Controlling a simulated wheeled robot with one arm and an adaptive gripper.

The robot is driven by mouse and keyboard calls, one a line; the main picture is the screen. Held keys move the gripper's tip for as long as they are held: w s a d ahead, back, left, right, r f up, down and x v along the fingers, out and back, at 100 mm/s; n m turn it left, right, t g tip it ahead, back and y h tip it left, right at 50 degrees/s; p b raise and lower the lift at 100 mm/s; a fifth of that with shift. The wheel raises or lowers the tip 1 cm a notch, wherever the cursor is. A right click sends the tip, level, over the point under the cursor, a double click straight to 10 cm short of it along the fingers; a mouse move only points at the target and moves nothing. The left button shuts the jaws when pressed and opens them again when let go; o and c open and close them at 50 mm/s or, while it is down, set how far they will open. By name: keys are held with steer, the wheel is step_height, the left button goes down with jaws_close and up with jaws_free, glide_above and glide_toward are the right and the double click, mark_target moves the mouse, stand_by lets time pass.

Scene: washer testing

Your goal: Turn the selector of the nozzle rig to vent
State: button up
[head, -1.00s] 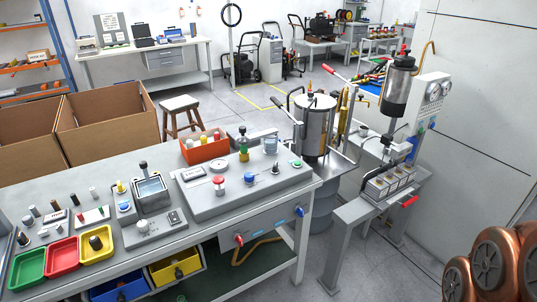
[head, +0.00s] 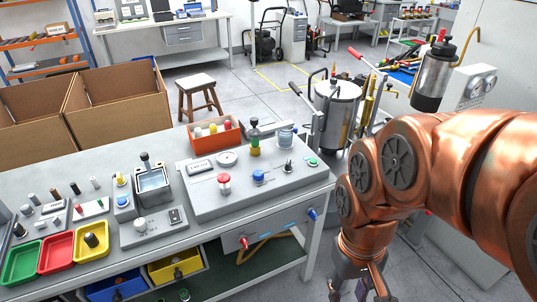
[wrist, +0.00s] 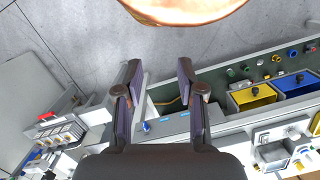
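A grey panel unit (head: 205,205) stands on the bench with a round gauge (head: 227,158), a red button (head: 224,180), a blue knob (head: 260,176), a small black lever (head: 289,166) and a green button (head: 312,161). A smaller grey unit left of it has a white knob (head: 140,223). No label is readable, so I cannot tell which is the nozzle rig or where its selector points. My gripper (head: 358,288) points down beyond the bench's right end. In the wrist view my gripper (wrist: 159,66) is open, with nothing between its fingers.
The bench front panel (head: 275,229) carries red and blue handles. Coloured trays (head: 57,250) lie at the bench's left. A steel tank (head: 335,120) stands behind my arm, which hides much of the right side. Grey floor shows beyond the bench.

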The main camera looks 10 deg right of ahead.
steer(key=w+a+r, duration=0.1)
steer(key=w+r, duration=0.1)
steer(key=w, duration=0.6)
steer(key=w+a+r, duration=0.1)
steer(key=w+r, duration=0.2)
steer(key=w, duration=0.5)
steer(key=m+t+p, duration=0.2)
steer(key=m+p, duration=0.1)
steer(key=m, duration=0.2)
glide_toward(289, 161)
steer(key=shift+s+a+f, duration=0.3)
steer(key=shift+s+f, duration=0.05)
steer(key=shift+f, duration=0.1)
steer(key=shift+w+d+f, duration=0.25)
steer(key=shift+w+f, duration=0.2)
steer(key=shift+f+p, duration=1.3)
steer(key=shift+f, duration=2.6)
jaws_close()
